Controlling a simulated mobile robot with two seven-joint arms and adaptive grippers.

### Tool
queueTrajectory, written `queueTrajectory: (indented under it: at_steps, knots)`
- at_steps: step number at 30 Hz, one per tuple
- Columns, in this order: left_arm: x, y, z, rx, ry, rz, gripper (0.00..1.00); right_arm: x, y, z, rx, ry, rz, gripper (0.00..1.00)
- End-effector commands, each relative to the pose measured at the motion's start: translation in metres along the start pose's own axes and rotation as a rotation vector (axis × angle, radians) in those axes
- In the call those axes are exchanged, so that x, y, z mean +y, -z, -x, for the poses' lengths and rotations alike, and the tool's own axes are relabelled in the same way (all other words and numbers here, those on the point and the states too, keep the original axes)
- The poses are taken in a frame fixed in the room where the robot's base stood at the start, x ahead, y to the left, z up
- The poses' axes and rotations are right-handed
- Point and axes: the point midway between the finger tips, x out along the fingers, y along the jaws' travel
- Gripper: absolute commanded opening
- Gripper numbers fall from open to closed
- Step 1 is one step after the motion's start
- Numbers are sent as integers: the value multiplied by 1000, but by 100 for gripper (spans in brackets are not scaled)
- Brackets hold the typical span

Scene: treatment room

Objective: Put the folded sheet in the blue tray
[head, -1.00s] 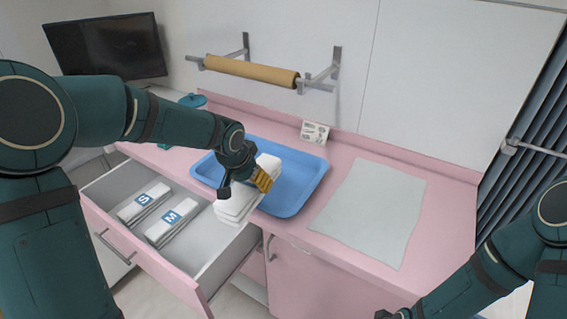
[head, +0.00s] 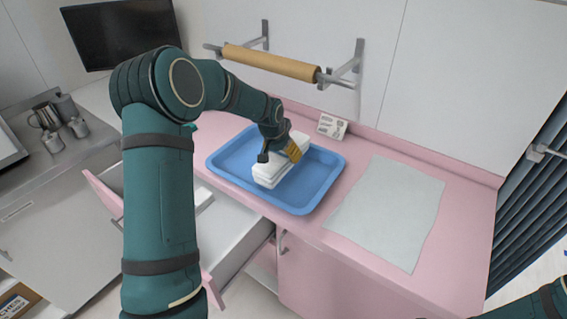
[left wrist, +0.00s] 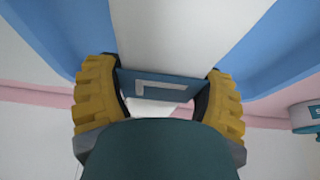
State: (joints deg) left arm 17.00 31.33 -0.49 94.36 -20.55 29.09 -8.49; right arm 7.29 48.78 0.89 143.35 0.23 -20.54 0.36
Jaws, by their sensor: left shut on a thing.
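The folded sheet (head: 272,174) is a white, layered bundle. In the head view it is over the inside of the blue tray (head: 221,170), which lies on the pink counter. My left gripper (head: 281,155) is shut on the sheet from above. In the left wrist view the sheet (left wrist: 190,35) is between the yellow finger pads, with a blue label carrying an L, and the blue tray (left wrist: 60,35) is on both sides. I cannot tell whether the sheet touches the tray floor. My right gripper is out of view; only part of that arm shows at the bottom right.
An open drawer (head: 236,243) is below the counter in front of the tray, partly hidden by my left arm. A pale flat sheet (head: 388,210) lies on the counter to the right. A small white card (head: 332,127) stands behind the tray, below a wall-mounted roll (head: 270,62).

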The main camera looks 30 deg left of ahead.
Motion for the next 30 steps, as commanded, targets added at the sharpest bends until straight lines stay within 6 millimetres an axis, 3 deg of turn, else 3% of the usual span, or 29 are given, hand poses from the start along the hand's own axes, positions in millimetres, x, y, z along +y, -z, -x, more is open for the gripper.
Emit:
queueTrajectory:
  at_steps: [10, 22, 23, 24, 25, 30]
  knots:
    - [0, -14, -34, 0, 0, -1, 29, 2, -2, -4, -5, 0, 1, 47]
    - [0, -15, -39, 2, 0, -1, 29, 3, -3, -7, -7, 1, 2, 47]
    - [0, -16, -40, 1, 0, -1, 78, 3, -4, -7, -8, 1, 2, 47]
    - [0, -16, -39, 1, 0, -1, 92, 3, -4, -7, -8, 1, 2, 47]
    - [0, -16, -39, 1, 0, -1, 100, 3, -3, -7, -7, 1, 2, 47]
    - [0, -16, -39, 1, 0, -1, 100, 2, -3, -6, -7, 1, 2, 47]
